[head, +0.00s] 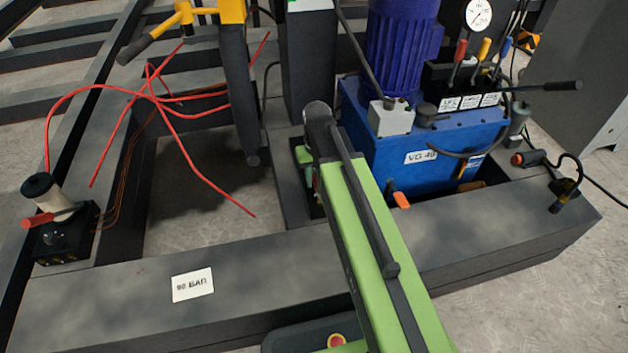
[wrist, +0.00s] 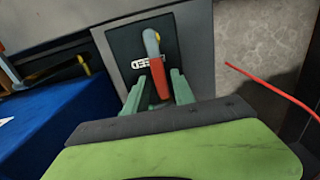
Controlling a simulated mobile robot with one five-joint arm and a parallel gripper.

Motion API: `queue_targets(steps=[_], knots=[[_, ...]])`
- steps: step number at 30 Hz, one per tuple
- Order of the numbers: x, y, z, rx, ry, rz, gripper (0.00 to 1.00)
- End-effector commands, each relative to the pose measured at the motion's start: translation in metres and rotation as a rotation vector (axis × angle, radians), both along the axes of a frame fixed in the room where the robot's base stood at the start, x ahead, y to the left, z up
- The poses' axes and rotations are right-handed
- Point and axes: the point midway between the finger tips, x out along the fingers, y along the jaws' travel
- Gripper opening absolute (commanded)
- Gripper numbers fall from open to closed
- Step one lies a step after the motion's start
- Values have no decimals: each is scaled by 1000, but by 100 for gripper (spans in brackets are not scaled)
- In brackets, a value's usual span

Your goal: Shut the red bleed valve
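The red bleed valve shows in the wrist view as a lever with a red grip (wrist: 159,78) and a grey upper end (wrist: 151,42), on a dark square plate. A white label (wrist: 148,61) on the plate, seen inverted and partly covered, seems to read BLEED. The lever runs nearly straight down the picture. My gripper (wrist: 158,76) is open, its two green fingers on either side of the red grip, with gaps visible on both sides. In the head view my arm hides the valve and most of my gripper.
A blue power unit (head: 425,155) with a purple motor (head: 400,45) stands right of my arm. Red hoses (head: 165,105) loop at left, one reaching a black block (head: 65,235) with a red handle. A low dark beam (head: 120,300) crosses the front.

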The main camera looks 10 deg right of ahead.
Motion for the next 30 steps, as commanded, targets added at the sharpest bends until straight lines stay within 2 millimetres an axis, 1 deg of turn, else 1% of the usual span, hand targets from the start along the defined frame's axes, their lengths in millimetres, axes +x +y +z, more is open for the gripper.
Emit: queue_targets(steps=[1, 6, 30], knots=[[0, 0, 0, 0, 0, 0, 22], [0, 0, 0, 0, 0, 0, 0], [0, 0, 0, 0, 0, 0, 0]])
